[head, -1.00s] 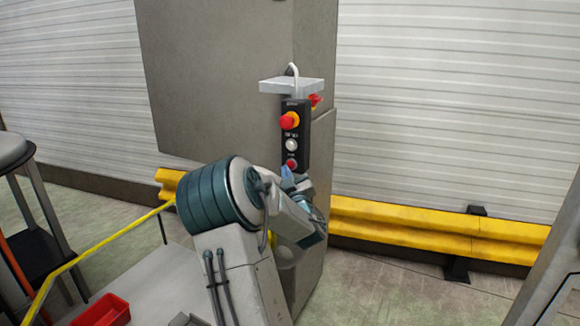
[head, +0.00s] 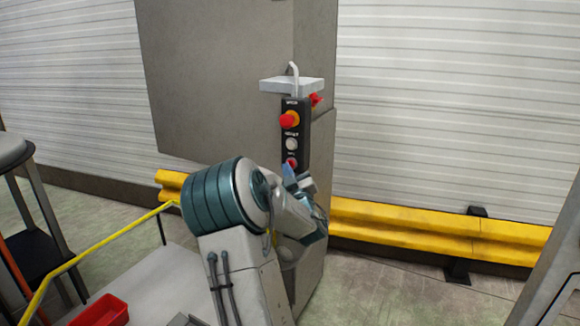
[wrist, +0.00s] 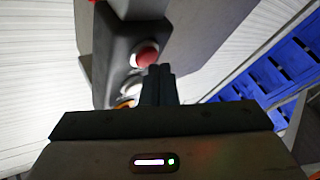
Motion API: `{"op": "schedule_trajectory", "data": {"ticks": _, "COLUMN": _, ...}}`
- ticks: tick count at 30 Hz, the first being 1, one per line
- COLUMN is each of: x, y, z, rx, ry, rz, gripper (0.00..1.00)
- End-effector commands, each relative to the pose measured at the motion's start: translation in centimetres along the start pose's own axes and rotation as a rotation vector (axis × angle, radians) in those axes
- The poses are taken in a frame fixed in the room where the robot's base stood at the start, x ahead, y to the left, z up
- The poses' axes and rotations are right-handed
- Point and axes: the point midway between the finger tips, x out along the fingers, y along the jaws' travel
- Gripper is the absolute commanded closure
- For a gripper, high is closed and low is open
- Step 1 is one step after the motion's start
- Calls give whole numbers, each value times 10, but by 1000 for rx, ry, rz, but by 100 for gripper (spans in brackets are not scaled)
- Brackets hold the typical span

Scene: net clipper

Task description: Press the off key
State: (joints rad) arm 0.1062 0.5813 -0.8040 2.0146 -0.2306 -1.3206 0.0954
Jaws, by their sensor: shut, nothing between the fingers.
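A black control box (head: 296,130) hangs on the grey cabinet. From top to bottom it has a red mushroom knob on a yellow collar (head: 290,119), a white button (head: 292,144) and a red button (head: 291,162). The labels are too small to read, so I cannot confirm which one is the off key. In the wrist view the red button (wrist: 146,54) is just beyond and left of my gripper's fingertips (wrist: 158,70), and the white button (wrist: 131,84) is partly hidden. My gripper (head: 288,171) is shut and empty, close to the red button; contact cannot be told.
A grey cabinet (head: 220,80) stands behind the box, with a small grey shelf (head: 291,85) above it. A yellow guard rail (head: 440,230) runs along the wall. A red bin (head: 100,312) is at the lower left.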

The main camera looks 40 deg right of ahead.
Motion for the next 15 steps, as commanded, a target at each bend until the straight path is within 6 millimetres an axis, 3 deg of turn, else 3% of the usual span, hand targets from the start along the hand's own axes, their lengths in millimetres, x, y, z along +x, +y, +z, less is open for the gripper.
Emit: {"op": "schedule_trajectory", "data": {"ticks": 15, "x": 3, "y": 2, "z": 3, "rx": 0, "ry": -1, "rz": 0, "gripper": 100}}
